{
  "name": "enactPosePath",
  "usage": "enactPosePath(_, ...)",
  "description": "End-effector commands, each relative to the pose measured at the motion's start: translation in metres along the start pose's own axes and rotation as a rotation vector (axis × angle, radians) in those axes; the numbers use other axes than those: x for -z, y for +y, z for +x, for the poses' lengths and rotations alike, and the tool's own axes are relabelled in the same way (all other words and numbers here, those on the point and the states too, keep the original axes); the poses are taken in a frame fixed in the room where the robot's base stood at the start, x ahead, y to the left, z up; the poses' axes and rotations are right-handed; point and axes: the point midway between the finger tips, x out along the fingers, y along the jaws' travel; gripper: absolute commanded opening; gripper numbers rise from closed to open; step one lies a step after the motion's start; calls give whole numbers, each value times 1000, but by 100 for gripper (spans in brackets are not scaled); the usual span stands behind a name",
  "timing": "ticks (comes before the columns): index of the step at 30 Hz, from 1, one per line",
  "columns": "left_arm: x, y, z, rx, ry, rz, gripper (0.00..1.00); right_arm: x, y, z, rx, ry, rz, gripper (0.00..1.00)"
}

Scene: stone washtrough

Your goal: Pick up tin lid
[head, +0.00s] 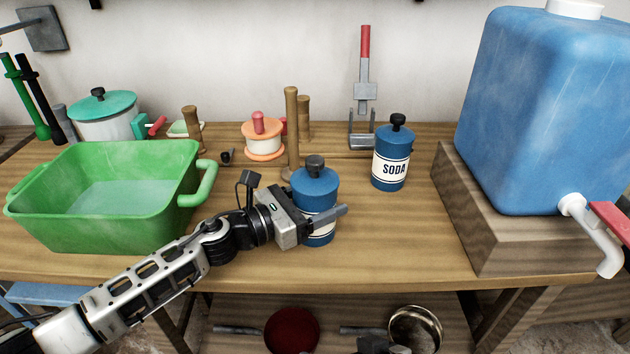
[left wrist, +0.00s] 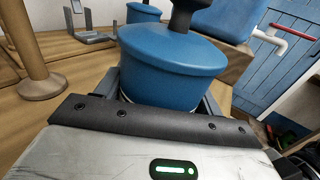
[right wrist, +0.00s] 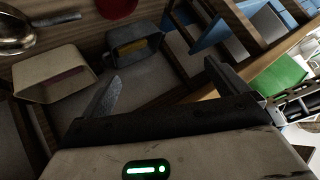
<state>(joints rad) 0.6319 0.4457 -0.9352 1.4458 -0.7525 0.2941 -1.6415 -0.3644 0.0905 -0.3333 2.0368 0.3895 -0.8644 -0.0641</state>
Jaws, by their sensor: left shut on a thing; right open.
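A blue tin (head: 318,228) with a pale label stands near the front edge of the table. Its blue lid (head: 315,181) with a dark knob sits on top; the lid also shows large in the left wrist view (left wrist: 170,52). My left gripper (head: 325,212) is shut around the tin's body, below the lid, with one finger across its front. The far finger is mostly hidden by the tin. A second blue tin (head: 391,171) labelled SODA, also with a dark-knobbed lid, stands farther back to the right. My right gripper (right wrist: 170,85) is open and empty.
A wooden post (head: 291,125) stands just behind the held tin. A green basin (head: 110,235) is at left and a blue water tank (head: 540,110) on a wooden block at right. Pans (head: 291,330) lie on the shelf below. Table between SODA tin and front edge is clear.

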Motion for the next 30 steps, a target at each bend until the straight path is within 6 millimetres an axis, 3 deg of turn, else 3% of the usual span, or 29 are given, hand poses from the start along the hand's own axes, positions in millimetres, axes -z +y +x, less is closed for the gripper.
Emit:
enactPosePath(1,0,0,0,0,0,0,38,15,-20,12,81,-44,-18,99)
enactPosePath(3,0,0,0,-1,1,0,38,26,-48,22,198,-131,-52,99)
enactPosePath(8,0,0,0,-1,1,0,38,47,-110,20,455,-348,-208,99)
enactPosePath(15,0,0,0,-1,1,0,38,111,-194,-21,702,-493,-521,99)
enactPosePath(21,0,0,0,-1,1,0,38,142,-235,-60,783,-572,-760,99)
enactPosePath(25,0,0,0,-1,1,0,38,160,-231,-69,708,-640,-814,99)
enactPosePath(30,0,0,0,-1,1,0,38,205,-181,-61,406,-703,-666,99)
